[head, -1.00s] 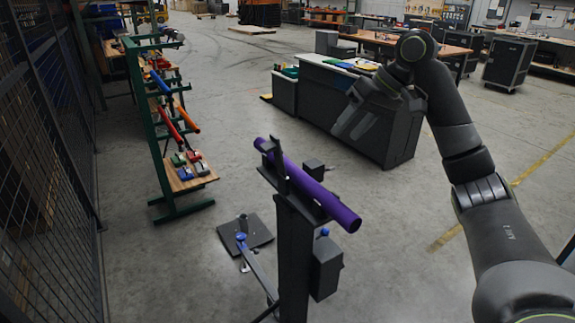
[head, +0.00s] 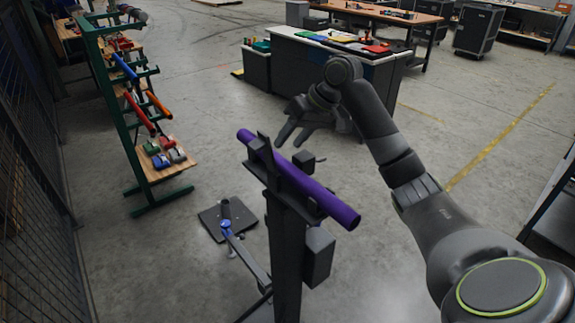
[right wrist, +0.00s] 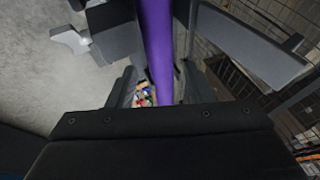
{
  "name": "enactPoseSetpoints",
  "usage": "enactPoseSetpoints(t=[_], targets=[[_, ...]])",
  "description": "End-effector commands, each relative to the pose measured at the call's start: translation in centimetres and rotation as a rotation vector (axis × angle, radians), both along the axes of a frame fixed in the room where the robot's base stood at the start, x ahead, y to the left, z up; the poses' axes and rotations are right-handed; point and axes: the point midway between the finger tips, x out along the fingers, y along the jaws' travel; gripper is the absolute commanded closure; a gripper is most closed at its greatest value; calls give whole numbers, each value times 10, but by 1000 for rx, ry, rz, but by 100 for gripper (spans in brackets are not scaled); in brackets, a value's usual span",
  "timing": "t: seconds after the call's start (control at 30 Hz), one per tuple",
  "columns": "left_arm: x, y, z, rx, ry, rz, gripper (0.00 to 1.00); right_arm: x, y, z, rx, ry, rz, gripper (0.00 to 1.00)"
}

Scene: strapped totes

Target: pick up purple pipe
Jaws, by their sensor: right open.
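The purple pipe (head: 325,199) lies slightly tilted across the top of a dark stand (head: 288,245), with upright prongs beside it. My right gripper (head: 290,139) is open and empty, beyond the pipe's middle in the head view, fingers pointing down and left towards it. In the right wrist view the pipe (right wrist: 157,45) runs down the picture between the two open fingers. Contact is not visible, and I cannot tell the exact gap. My left gripper is not in view.
A green rack (head: 118,115) with coloured pipes and small blocks on shelves stands at the left, by a mesh fence. A low foot plate (head: 213,222) with a blue-knobbed bar is by the stand. A counter (head: 335,62) stands behind my right arm. Open floor lies between.

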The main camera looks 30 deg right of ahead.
Motion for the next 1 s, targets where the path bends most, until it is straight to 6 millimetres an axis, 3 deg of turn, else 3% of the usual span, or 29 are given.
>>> enactPoseSetpoints(t=[0.3,0.6,0.87,1.0], targets=[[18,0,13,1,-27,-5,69,9,11,-21,3,4,0,53],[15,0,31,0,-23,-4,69,24,26,-55,1,3,-1,53],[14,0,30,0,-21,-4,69,26,27,-60,-1,0,0,53],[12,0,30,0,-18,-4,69,26,27,-60,-1,0,0,68]])
